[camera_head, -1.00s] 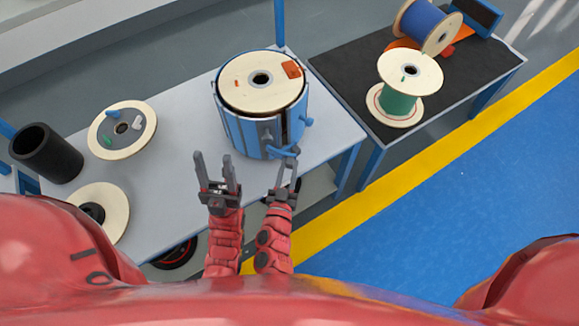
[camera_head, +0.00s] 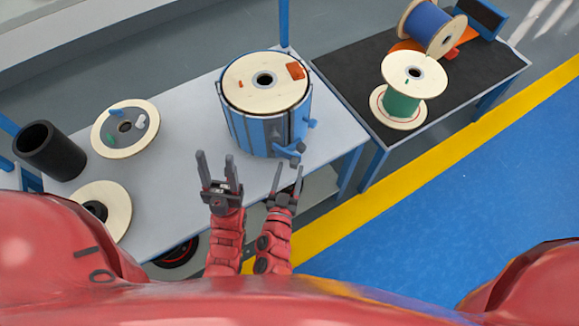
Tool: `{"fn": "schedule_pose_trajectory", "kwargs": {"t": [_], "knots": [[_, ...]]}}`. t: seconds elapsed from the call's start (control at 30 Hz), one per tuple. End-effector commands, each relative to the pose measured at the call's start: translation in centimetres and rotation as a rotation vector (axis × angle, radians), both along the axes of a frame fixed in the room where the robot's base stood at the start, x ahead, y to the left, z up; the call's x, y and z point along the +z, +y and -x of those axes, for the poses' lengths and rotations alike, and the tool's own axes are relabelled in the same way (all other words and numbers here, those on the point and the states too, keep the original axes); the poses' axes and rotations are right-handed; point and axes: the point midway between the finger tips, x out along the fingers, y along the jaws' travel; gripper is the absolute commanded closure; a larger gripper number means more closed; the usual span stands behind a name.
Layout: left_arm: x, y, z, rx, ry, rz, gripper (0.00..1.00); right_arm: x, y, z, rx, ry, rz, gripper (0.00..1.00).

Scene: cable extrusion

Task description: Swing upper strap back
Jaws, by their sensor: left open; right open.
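A blue slatted drum holder (camera_head: 253,136) stands upright on the light table, around a spool with a pale wooden top flange (camera_head: 265,82). On its front right side are a blue lever-like part (camera_head: 290,151) and a blue knob (camera_head: 312,124) above it. I cannot clearly tell which part is the upper strap. My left gripper (camera_head: 217,162) is open and empty in front of the holder, left of my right gripper. My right gripper (camera_head: 288,172) is open and empty, just below the blue lever-like part and apparently apart from it.
On the light table (camera_head: 175,190), a flat spool (camera_head: 124,128), a black cylinder (camera_head: 50,150) and another spool (camera_head: 114,208) stand at the left. A dark table (camera_head: 345,80) at the right bears green (camera_head: 404,104) and blue (camera_head: 432,25) spools.

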Motion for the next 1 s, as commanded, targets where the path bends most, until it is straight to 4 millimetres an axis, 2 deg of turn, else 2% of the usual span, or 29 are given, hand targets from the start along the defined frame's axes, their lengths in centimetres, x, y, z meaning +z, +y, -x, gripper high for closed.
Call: {"fn": "schedule_pose_trajectory", "kwargs": {"t": [0.3,0.53,0.73,1.0], "knots": [[2.5,0.0,0.0,0.0,0.0,0.0,0.5,0.3,0.9,7.9,0.006,0.005,0.002,0.4],[3.3,0.0,0.0,0.0,0.0,0.0,0.5,0.1,1.6,13.2,0.007,0.007,0.0,0.4],[3.5,0.0,0.0,0.0,0.0,0.0,0.5,0.0,1.9,15.5,0.008,0.004,0.002,0.4],[3.5,0.0,0.0,0.0,0.0,0.0,0.5,0.0,1.9,16.0,0.006,0.001,0.001,0.4]]}}
